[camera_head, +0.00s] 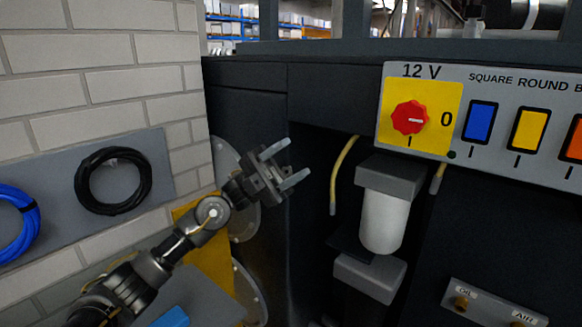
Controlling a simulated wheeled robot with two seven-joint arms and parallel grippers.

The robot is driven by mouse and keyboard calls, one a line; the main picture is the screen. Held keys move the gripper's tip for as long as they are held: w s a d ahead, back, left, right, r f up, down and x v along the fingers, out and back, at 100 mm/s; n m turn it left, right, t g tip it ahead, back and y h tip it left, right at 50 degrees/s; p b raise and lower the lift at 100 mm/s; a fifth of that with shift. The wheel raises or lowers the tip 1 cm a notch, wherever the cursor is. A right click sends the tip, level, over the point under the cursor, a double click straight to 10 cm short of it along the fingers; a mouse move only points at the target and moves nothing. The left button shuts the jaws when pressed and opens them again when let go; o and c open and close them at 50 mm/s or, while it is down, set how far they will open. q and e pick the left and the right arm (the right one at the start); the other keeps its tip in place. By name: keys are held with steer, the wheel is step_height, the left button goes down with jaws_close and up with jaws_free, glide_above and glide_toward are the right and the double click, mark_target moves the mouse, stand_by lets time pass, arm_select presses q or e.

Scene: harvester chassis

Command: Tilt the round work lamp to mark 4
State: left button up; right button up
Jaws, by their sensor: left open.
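My left gripper (284,163) is open and empty, in front of the dark chassis panel in the middle of the head view. Its arm comes in from the lower left. The round work lamp and its marks do not show in this view. A control panel (468,92) at the right carries the printed words SQUARE and ROUND above a blue switch (480,121) and a yellow switch (528,130). A red knob (409,118) sits on a yellow plate labelled 12 V. The left gripper is to the left of this panel and touches nothing. My right gripper is not in view.
A white filter cylinder (384,222) with yellow hoses stands in a recess right of the gripper. A small plate (494,303) marked OIL and AIR is at the lower right. A brick wall (95,45) with hanging cable coils (113,181) stands at the left.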

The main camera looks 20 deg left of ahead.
arm_select(q)
steer(key=shift+w+d+f, duration=0.2)
steer(key=shift+d+f, duration=0.1)
steer(key=shift+f, duration=0.15)
